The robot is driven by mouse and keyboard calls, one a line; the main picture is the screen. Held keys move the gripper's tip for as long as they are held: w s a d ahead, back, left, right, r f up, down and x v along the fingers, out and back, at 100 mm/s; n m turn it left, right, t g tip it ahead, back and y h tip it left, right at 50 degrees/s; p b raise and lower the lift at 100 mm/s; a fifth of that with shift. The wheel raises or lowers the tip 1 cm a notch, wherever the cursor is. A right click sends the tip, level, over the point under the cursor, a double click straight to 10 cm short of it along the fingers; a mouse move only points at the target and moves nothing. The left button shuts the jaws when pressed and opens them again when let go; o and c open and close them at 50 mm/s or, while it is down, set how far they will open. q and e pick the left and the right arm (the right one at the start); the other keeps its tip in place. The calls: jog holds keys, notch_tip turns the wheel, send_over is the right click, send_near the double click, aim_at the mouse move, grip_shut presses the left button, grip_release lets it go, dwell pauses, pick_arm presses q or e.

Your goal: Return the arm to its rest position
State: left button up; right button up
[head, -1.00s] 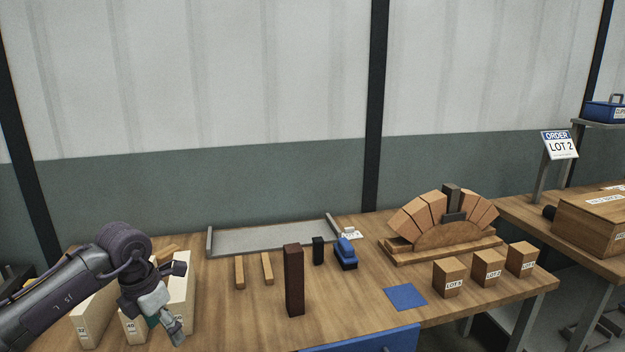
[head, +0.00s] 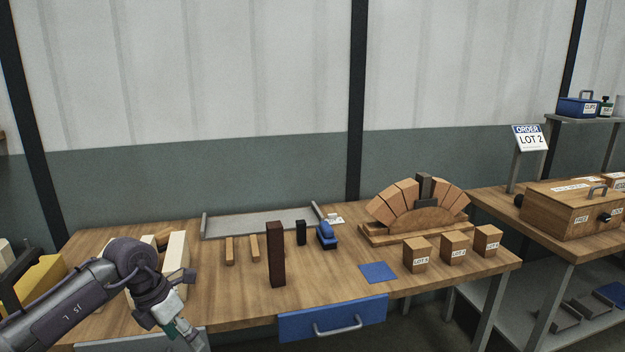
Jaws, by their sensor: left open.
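My left gripper (head: 190,338) hangs in the lower left of the head view, at the front edge of the wooden workbench (head: 225,293). It is open, and nothing shows between its fingers. My left arm (head: 70,305) comes in from the left edge and bends down at the wrist. The gripper is apart from the pale blocks (head: 176,258) behind it, which the arm partly hides. My right arm and gripper do not show.
The bench holds a tall dark brick (head: 276,255), a blue tool (head: 327,236), a blue mat (head: 378,272), a brick arch (head: 422,205), a grey tray (head: 258,224) and lot boxes (head: 416,255). A blue drawer (head: 333,318) is at the front. A second table (head: 490,205) stands right.

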pick_arm(q)
jog(key=d+f+n+t+h, duration=0.1)
jog(key=d+f+n+h, duration=0.5)
jog(key=d+f+h, duration=0.55)
jog(key=s+a+f+n+t+y, duration=0.1)
jog(key=a+f+n+t+y, duration=0.15)
jog(key=f+n+t, duration=0.45)
jog(key=s+a+f+n+t+y, duration=0.1)
jog(key=f+n+t+y, duration=0.25)
jog(key=f+n, duration=0.85)
jog(key=s+a+f+n+g+y, duration=0.2)
jog(key=s+a+f+n+y, duration=0.15)
jog(key=s+f, duration=0.55)
jog(key=s+a+f+n+g+y, duration=0.25)
jog(key=s+f+n, duration=0.25)
jog(key=s+f, duration=0.35)
jog(key=s+f+n+g+y, duration=0.1)
jog(key=s+f+n+g, duration=0.2)
jog(key=s, duration=1.2)
jog(key=s+f+n+g+y, duration=0.1)
jog(key=s+f+n+g, duration=0.2)
jog(key=s, duration=1.2)
notch_tip(320, 180, down, 4)
jog(key=shift+s+d+r+g, duration=0.15)
jog(key=shift+d+g, duration=0.1)
jog(key=shift+g, duration=0.35)
